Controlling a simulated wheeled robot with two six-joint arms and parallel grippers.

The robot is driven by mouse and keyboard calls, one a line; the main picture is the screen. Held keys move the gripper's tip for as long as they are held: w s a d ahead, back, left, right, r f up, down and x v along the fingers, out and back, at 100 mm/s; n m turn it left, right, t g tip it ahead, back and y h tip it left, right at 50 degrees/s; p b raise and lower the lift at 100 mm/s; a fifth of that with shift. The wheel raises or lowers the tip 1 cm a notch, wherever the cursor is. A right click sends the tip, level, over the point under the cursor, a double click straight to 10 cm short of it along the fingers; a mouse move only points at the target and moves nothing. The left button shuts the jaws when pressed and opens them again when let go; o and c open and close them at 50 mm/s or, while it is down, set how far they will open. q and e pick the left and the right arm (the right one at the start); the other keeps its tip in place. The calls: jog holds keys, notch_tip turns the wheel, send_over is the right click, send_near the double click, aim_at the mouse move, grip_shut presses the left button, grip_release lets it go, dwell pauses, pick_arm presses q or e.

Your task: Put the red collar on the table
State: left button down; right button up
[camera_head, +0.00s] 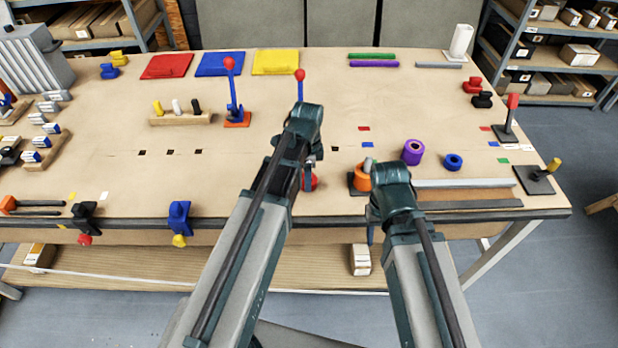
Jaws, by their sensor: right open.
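A red round piece (313,183), which looks like the red collar, shows at the front middle of the table (240,160). My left gripper (308,170) is right at it and covers part of it. I cannot tell whether its fingers are closed on the piece or whether the piece touches the table. My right gripper (370,232) is open near the table's front edge, mostly hidden behind its own arm. An orange collar (362,180) around a grey post is just left of the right arm, partly hidden.
A purple collar (412,152) and a blue collar (453,162) are right of the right arm. Long grey bars (465,184) lie in front of them. A blue lever (234,105) and a wooden holder (182,119) stand left of the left arm. The left middle is mostly clear.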

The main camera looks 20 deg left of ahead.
pick_arm(q)
jog(key=shift+f, duration=0.15)
jog(key=shift+c, duration=0.5)
grip_release()
jog(key=shift+d, duration=0.1)
notch_tip(320, 180, up, 12)
jog(key=r+p, duration=0.1)
jog(key=p, duration=1.1)
jog(key=s+d+n+y, duration=0.1)
jog(key=s+d+n, duration=0.9)
jog(key=s, duration=0.4)
jog(key=shift+s+d+f+n, duration=0.15)
jog(key=shift+d+f+n, duration=0.1)
jog(key=shift+n, duration=0.35)
jog(key=shift+f, duration=0.1)
